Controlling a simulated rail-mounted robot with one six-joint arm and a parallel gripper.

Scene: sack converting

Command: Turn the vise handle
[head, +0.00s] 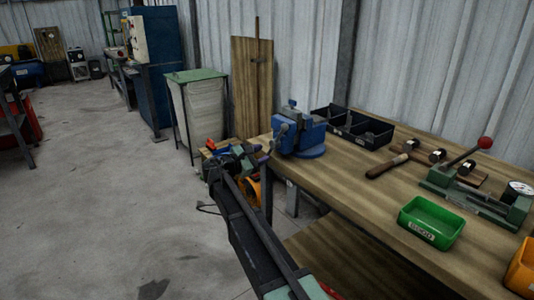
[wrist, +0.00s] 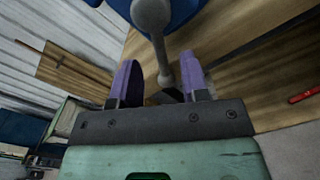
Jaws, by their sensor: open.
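The blue vise (head: 301,136) is mounted at the far left corner of the workbench. In the wrist view only part of its blue body (wrist: 185,10) shows at the top edge. The grey vise handle (wrist: 158,45) hangs down in the wrist view from a rounded end. My gripper (wrist: 160,68) has purple fingers that are open, one on each side of the handle bar. Gaps show between the bar and both fingers. In the head view my gripper (head: 262,155) is at the bench's left end, beside and below the vise.
A black divided tray (head: 352,128) stands behind the vise. Hammers or files (head: 388,166), a green press with a red knob (head: 470,185), a green bin (head: 431,222) and an orange bin (head: 521,268) occupy the bench. A green-topped bin stand (head: 197,105) is left of it. Floor beyond is open.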

